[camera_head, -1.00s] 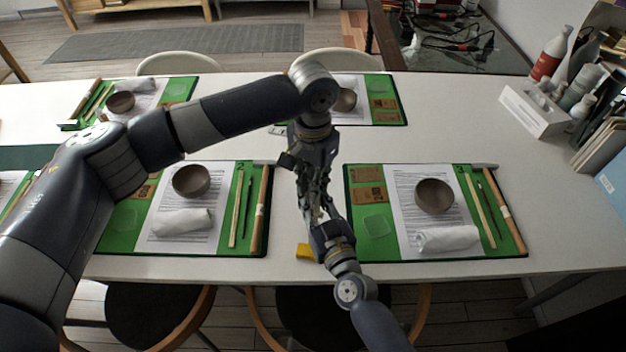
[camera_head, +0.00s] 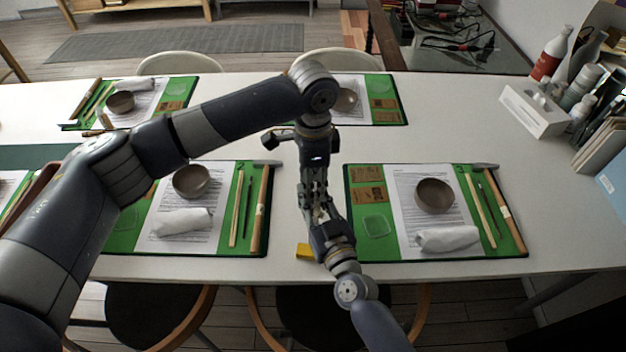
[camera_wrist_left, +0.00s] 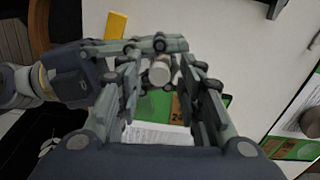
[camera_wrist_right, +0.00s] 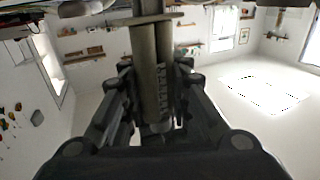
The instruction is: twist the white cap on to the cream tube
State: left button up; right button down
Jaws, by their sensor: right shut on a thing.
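My left gripper (camera_head: 314,194) points down from above between the two front green mats. Its fingers stand apart in the left wrist view (camera_wrist_left: 160,92). My right gripper (camera_head: 321,217) reaches up from the front edge to meet it and is shut on a small pale cylinder. In the left wrist view the cylinder's round whitish end (camera_wrist_left: 160,72) shows between the left fingers, with gaps beside it. I cannot tell whether this end is the white cap or the cream tube. A pale bit (camera_wrist_right: 160,127) shows low between the right fingers in the right wrist view.
A yellow block (camera_head: 304,251) lies on the white table (camera_head: 420,140) under the grippers. Green mats with a brown bowl (camera_head: 191,181), another bowl (camera_head: 435,196), cloths and sticks lie on both sides. A white box (camera_head: 534,111) with bottles stands at the back right.

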pick_arm(q)
jog(key=shift+r, duration=0.15)
jog(key=shift+r, duration=2.1)
jog(key=shift+r, duration=0.1)
jog(key=n, duration=0.1)
jog(key=r+n, duration=0.1)
jog(key=n, duration=0.1)
jog(key=shift+r, duration=0.25)
jog(key=r+n, duration=0.1)
jog(key=n, duration=0.3)
jog(key=shift+r+n, duration=0.3)
jog(key=shift+r, duration=0.1)
jog(key=shift+f, duration=4)
